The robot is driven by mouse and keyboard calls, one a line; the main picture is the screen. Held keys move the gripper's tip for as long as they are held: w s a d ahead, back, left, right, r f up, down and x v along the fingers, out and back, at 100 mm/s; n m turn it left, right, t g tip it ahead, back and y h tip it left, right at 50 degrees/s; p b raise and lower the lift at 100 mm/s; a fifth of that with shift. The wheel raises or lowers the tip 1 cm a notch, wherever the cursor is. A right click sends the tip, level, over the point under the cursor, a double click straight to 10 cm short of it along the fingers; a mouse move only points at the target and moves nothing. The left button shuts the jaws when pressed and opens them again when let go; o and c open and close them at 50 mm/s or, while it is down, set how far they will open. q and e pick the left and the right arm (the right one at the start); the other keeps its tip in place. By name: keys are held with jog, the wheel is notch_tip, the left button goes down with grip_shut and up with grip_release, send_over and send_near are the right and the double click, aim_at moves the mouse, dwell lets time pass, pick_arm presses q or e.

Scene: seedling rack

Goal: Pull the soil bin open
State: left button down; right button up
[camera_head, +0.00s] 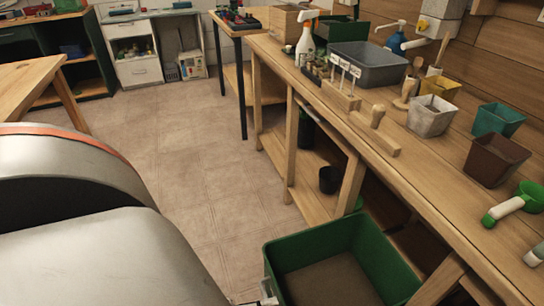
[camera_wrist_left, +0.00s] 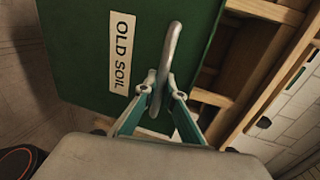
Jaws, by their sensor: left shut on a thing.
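The soil bin (camera_head: 312,244) is a green box at the bottom of the head view, standing out from under the bench, its top open and brown soil (camera_head: 332,284) inside. In the left wrist view its green front (camera_wrist_left: 75,55) carries a white label (camera_wrist_left: 122,50) reading OLD SOIL and a grey bar handle (camera_wrist_left: 172,50). My left gripper (camera_wrist_left: 159,92) is shut around the handle. In the head view only a small part of it shows at the bottom edge, beside the bin's left side. My right gripper is not in view.
The wooden bench (camera_head: 330,120) runs along the right, with pots, a grey tub (camera_head: 368,70) and a spray bottle (camera_head: 304,42) on top. Its legs and lower shelf (camera_head: 310,205) stand close behind the bin. The tiled floor (camera_head: 190,150) left of the bin is clear.

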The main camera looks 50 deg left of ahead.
pick_arm(q)
jog(key=c, duration=2.2)
grip_release()
jog(key=shift+o, duration=0.2)
jog(key=v, duration=1.2)
